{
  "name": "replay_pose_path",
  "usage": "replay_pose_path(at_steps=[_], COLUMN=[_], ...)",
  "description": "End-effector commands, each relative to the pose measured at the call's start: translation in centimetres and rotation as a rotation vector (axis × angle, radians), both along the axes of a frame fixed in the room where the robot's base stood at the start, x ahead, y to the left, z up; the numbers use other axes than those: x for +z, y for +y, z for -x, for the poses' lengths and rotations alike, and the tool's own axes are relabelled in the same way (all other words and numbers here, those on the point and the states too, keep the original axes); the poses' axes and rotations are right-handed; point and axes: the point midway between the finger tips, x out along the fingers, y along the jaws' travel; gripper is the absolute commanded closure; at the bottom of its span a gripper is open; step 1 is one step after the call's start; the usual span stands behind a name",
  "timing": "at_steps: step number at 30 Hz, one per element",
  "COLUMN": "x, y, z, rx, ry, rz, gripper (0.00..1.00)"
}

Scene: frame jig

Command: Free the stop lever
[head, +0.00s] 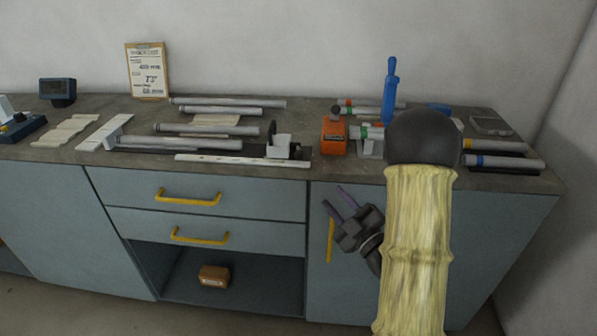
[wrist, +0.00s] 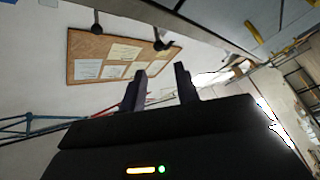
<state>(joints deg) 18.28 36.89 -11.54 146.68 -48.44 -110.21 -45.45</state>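No part is marked as the stop lever, and I cannot tell for sure which one it is. In the head view an upright blue handle (head: 390,92) stands at the right of the bench, its foot partly hidden by my arm. An orange block (head: 334,137) with a dark knob sits left of it. A pale stop block (head: 281,147) with a dark upright piece stands at the right end of a dark rail. My gripper (head: 336,199) is in front of the cabinet, below the bench edge. Its fingers are apart and empty, as the wrist view (wrist: 160,72) also shows.
Several grey tubes (head: 208,131) lie on the grey bench (head: 70,154), and a white strip (head: 242,160) lies along its front edge. A yellow door handle (head: 331,241) is close to my gripper. A clipboard (head: 147,72) leans on the wall.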

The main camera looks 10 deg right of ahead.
Motion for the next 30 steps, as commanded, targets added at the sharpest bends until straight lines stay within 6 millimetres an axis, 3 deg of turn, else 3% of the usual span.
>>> replay_pose_path(at_steps=[11, 17, 30], x=[0.0, 0.1, 2.2], y=[-0.2, 0.2, 2.7], z=[0.4, -0.3, -6.6], rx=[0.006, 0.009, 0.009], ry=[-0.042, -0.045, -0.043], rz=[-0.007, -0.005, -0.006], gripper=[0.69, 0.69, 0.69])
